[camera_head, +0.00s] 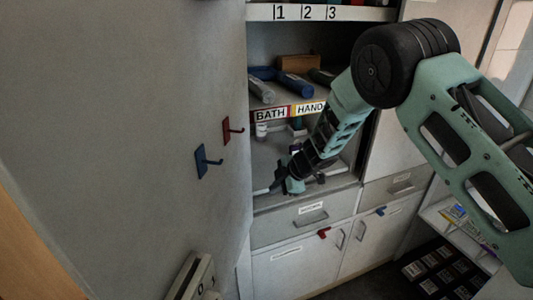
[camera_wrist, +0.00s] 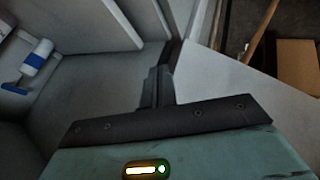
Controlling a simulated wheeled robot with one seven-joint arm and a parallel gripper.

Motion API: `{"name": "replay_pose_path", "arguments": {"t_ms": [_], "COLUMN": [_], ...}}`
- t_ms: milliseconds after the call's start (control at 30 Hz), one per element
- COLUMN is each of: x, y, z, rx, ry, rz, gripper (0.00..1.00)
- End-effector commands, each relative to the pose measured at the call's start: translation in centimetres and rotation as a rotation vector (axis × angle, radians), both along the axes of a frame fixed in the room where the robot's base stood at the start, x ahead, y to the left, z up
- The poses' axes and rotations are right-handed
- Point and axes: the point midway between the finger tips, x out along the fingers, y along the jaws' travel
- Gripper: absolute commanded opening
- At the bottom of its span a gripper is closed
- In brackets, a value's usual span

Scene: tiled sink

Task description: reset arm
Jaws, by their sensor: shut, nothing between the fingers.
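My arm reaches in from the right of the head view, with green links and a black joint. My gripper (camera_head: 281,182) is in front of the lower open shelf of the cabinet, pointing down and to the left. In the wrist view, my gripper's dark fingers (camera_wrist: 160,85) are together with nothing between them. Part of the shelf behind the arm is hidden.
A grey wall with a red hook (camera_head: 227,131) and a blue hook (camera_head: 203,162) stands on the left. The upper shelf holds a blue roll (camera_head: 293,84) and a brown box (camera_head: 299,63). Drawers (camera_head: 310,211) lie below. A white and blue bottle (camera_wrist: 38,56) shows in the wrist view.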

Motion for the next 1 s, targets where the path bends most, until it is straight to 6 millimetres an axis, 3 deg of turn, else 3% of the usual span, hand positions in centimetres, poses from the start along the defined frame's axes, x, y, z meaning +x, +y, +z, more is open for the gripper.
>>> {"name": "replay_pose_path", "arguments": {"t_ms": [133,233,367,467,633,800,900,1000], "x": [0.0,-0.7,-4.0,-8.1,-18.0,-29.6,-35.3,-39.2], "y": [0.5,0.9,0.6,0.0,-1.7,-4.0,-5.3,-6.2], "z": [2.4,6.0,10.8,13.6,16.5,17.6,17.8,17.8], "rx": [0.025,0.055,0.075,0.066,0.002,-0.106,-0.166,-0.209], "ry": [-0.017,-0.030,0.002,0.064,0.224,0.415,0.509,0.579], "rz": [-0.076,-0.213,-0.434,-0.584,-0.790,-0.932,-0.983,-1.016], "gripper": [0.00,0.00,0.00,0.00,0.00,0.00,0.00,0.00]}}
